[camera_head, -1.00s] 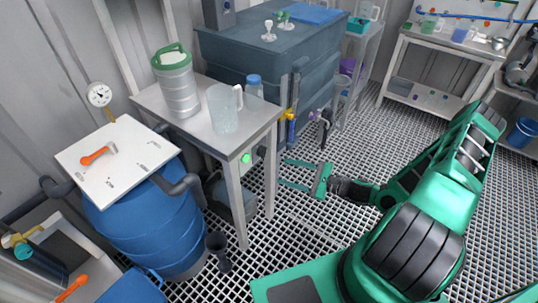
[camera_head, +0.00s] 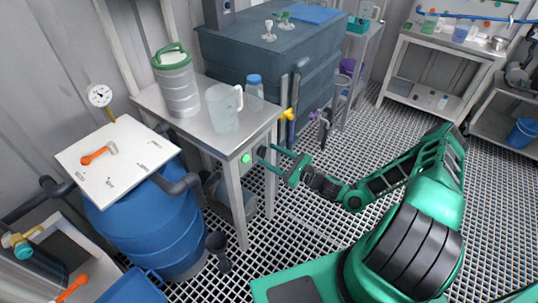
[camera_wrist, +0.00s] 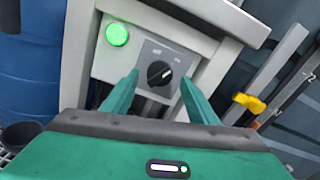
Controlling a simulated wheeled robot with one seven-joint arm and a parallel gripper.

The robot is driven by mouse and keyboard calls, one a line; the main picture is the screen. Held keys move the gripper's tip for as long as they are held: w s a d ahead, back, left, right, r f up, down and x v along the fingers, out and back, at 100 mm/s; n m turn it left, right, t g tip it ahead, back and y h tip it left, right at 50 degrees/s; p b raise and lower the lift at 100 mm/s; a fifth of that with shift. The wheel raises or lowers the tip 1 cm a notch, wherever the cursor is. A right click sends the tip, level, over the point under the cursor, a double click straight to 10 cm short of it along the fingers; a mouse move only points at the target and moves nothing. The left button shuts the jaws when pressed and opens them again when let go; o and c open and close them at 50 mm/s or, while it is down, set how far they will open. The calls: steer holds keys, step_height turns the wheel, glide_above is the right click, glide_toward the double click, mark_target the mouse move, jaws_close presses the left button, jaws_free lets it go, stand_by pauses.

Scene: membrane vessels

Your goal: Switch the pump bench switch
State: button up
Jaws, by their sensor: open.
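The pump bench switch is a black rotary knob (camera_wrist: 159,73) on a grey plate on the bench's front panel. In the wrist view its light pointer line is tilted, rising to the right. A lit green lamp (camera_wrist: 117,34) sits left of it; the lamp also shows in the head view (camera_head: 246,158). My gripper (camera_wrist: 160,84) is open, its two green fingers on either side of the knob in the picture. In the head view my gripper (camera_head: 275,158) points at the panel from the right. I cannot tell whether the fingertips touch the knob.
The metal bench (camera_head: 203,127) carries a clear jug (camera_head: 224,108), a green-lidded canister (camera_head: 177,85) and a blue-capped bottle (camera_head: 254,92). A blue barrel (camera_head: 150,225) stands left. A yellow-handled valve (camera_wrist: 249,103) is right of the panel. Open grating floor lies to the right.

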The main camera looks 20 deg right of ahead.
steer(key=shift+x, duration=0.85)
